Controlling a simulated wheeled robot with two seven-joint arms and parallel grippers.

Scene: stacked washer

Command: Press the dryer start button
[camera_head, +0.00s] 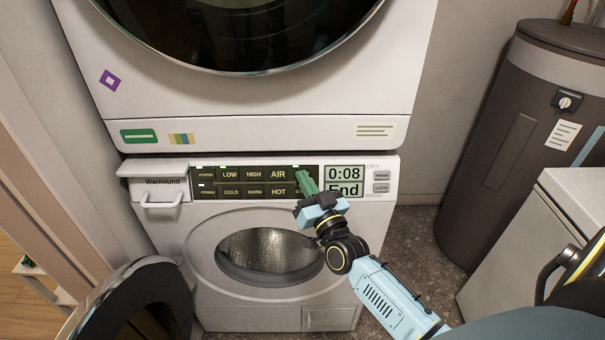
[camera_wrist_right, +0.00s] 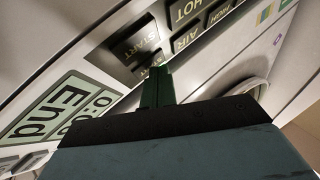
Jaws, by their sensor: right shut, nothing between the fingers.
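The control panel (camera_head: 255,180) on the stacked washer has two rows of dark buttons. The dryer start button (camera_wrist_right: 149,66) sits at the end of the row with AIR, partly hidden behind my fingertips in the right wrist view. The lower START button (camera_wrist_right: 137,42) shows beside it, in the row with HOT. My right gripper (camera_head: 305,182) is shut and empty, its green fingertips (camera_wrist_right: 157,76) at the panel just left of the display. I cannot tell whether they touch the dryer button. The display (camera_head: 344,181) reads 0:08 for DRY and End for WASH. My left gripper is not in view.
The lower washer door (camera_head: 150,285) stands open at the left. The dryer's round door (camera_head: 240,30) is above the panel. A grey tank (camera_head: 490,150) and a white cabinet (camera_head: 540,240) stand at the right, with bare floor (camera_head: 420,250) before them.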

